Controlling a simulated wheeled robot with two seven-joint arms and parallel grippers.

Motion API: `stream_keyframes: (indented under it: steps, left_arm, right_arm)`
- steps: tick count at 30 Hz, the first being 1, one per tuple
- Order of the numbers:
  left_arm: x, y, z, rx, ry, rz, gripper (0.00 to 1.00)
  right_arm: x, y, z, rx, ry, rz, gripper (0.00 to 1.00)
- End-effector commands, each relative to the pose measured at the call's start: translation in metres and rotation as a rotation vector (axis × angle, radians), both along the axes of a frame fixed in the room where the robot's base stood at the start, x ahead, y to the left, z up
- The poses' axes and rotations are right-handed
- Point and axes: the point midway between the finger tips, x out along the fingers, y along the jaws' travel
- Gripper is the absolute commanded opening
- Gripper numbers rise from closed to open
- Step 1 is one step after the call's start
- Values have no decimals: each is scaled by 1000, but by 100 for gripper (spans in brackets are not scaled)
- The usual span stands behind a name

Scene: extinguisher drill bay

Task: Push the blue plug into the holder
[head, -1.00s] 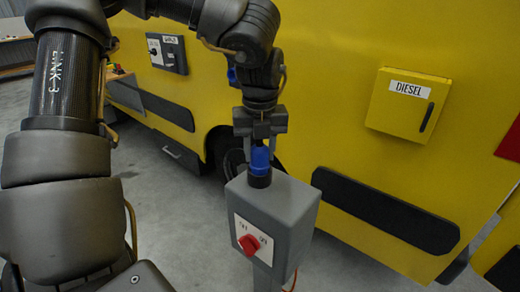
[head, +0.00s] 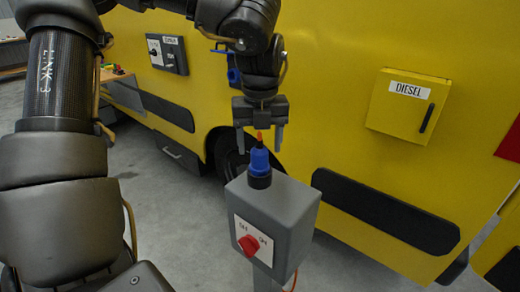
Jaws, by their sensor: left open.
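The blue plug (head: 259,164) stands upright on top of the grey box (head: 290,195), its lower end in the black collar of the holder (head: 260,183). An orange-red tip sticks up from the plug's top. I cannot tell how deep the plug sits inside the collar. My left gripper (head: 259,146) is open and empty just above the plug, fingers pointing down, one on each side of the orange-red tip. My right gripper is not in view.
A red rotary switch (head: 249,245) is on the box's front plate. Behind stands a yellow vehicle (head: 330,90) with a diesel hatch (head: 408,105) and black bumper strips (head: 385,210). A grey switch box (head: 167,54) is on its side. Grey floor lies around the post.

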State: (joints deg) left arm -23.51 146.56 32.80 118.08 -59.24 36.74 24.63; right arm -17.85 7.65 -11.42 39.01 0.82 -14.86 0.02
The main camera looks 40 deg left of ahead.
Motion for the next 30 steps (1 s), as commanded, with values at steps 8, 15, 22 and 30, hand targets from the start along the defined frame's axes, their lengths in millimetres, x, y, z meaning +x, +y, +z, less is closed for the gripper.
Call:
stream_keyframes:
  steps: [8,15,22,30]
  left_arm:
    - [-2,-3,58,-2,-4,2,63]
    - [-3,-4,80,-1,-1,0,63]
    - [-4,-4,82,0,0,1,63]
    - [6,-3,82,15,-43,-40,63]
  right_arm:
    - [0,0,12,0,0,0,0]
    - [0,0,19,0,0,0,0]
    - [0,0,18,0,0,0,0]
    - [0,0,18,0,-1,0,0]
